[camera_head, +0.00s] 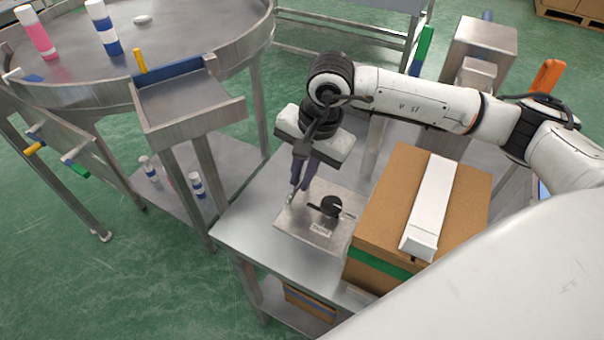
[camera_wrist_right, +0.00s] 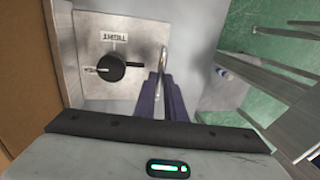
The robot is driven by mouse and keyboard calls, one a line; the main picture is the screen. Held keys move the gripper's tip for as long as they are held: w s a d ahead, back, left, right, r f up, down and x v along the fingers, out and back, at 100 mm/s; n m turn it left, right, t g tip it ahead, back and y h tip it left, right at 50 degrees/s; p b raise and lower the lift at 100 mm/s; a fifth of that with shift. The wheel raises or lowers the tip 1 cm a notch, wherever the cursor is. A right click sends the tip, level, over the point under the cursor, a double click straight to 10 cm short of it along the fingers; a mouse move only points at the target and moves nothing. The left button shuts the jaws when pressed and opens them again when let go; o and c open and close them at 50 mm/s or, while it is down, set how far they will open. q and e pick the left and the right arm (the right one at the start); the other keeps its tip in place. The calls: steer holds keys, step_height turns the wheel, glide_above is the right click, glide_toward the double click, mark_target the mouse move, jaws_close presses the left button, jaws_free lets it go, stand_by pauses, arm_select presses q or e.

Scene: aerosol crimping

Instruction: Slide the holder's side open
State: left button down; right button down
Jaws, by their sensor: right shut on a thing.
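The holder (camera_head: 305,235) is a flat grey metal block on the steel table, with a black round knob (camera_head: 331,206) and a small white label on top. In the right wrist view the holder (camera_wrist_right: 100,35) shows its knob (camera_wrist_right: 111,68) and label from above. A thin metal handle (camera_wrist_right: 163,58) stands along its edge. My right gripper (camera_head: 294,190), with dark purple fingers, reaches down at the holder's left edge. In the right wrist view its fingers (camera_wrist_right: 162,92) are shut on the handle. The fingers partly hide the handle. My left gripper is not in view.
A cardboard box (camera_head: 383,215) with a long white carton (camera_head: 433,205) on top stands close right of the holder. A round steel table (camera_head: 190,50) with aerosol cans and a chute (camera_head: 190,105) is at left. The table (camera_head: 250,215) is bare left of the holder.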

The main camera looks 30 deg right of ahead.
steer(key=w+a+b, duration=0.2)
steer(key=w, duration=0.1)
steer(key=w+a+b, duration=0.1)
steer(key=w, duration=0.1)
steer(key=shift+f, duration=0.15)
steer(key=shift+r, duration=0.25)
steer(key=c, duration=2)
jaws_free()
steer(key=shift+w, duration=0.1)
steer(key=shift+c, duration=0.2)
steer(key=shift+o, duration=1.1)
steer(key=shift+a, duration=0.1)
steer(key=shift+r, duration=0.1)
step_height(320, 180, up, 10)
steer(key=s+d, duration=0.1)
steer(key=shift+s+b, duration=0.3)
steer(key=shift+s, duration=0.05)
